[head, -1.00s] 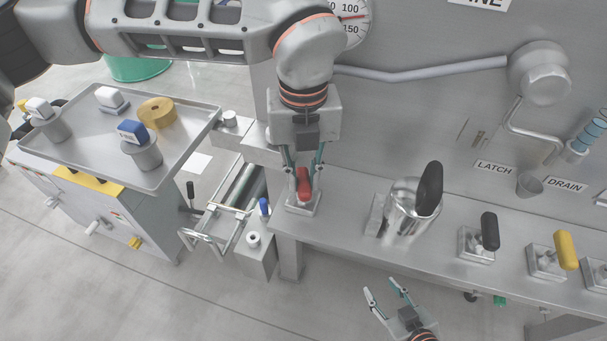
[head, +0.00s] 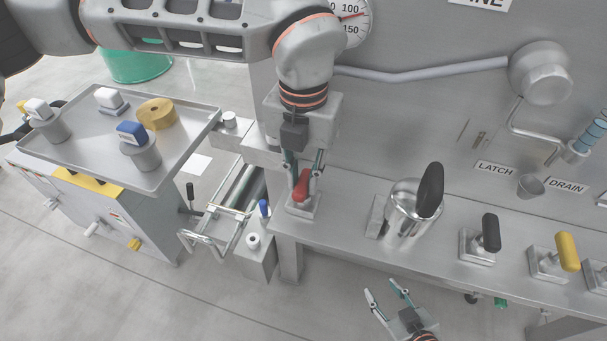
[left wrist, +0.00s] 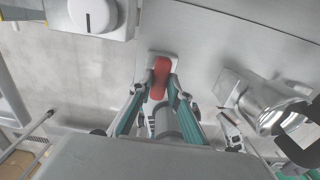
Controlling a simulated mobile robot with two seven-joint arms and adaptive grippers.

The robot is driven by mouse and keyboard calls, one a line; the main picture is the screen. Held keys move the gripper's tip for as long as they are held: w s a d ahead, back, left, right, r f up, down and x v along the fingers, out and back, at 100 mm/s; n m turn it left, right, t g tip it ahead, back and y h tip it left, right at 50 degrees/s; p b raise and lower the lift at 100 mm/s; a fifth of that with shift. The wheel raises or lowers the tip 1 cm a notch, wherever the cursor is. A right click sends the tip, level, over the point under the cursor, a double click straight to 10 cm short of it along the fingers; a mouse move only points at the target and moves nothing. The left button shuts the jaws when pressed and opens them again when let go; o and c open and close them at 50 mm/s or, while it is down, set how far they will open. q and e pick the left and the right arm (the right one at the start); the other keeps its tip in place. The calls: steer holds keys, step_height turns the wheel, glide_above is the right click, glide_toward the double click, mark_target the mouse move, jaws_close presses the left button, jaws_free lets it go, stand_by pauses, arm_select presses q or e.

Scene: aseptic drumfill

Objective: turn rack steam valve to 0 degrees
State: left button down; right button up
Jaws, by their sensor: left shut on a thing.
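The red valve handle (head: 301,186) stands on a small square base plate on the left part of the steel bench. It also shows in the left wrist view (left wrist: 161,78), upright in the picture between the fingers. My left gripper (head: 303,174) reaches down from above and is shut on the red handle. In the left wrist view its teal fingers (left wrist: 160,92) flank the handle on both sides. My right gripper (head: 388,294) is low in front of the bench, with its fingers apart and nothing between them. No label for the red handle is readable.
A steel jug (head: 405,215) with a black handle stands right of the red handle. Beyond it are a black lever (head: 490,232) and a yellow lever (head: 566,251). A blue-handled valve (head: 264,208) is at the left. A tray (head: 85,135) holds cups and a tape roll.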

arm_select(q)
steer(key=c, duration=1.9)
jaws_free()
steer(key=shift+n, duration=0.3)
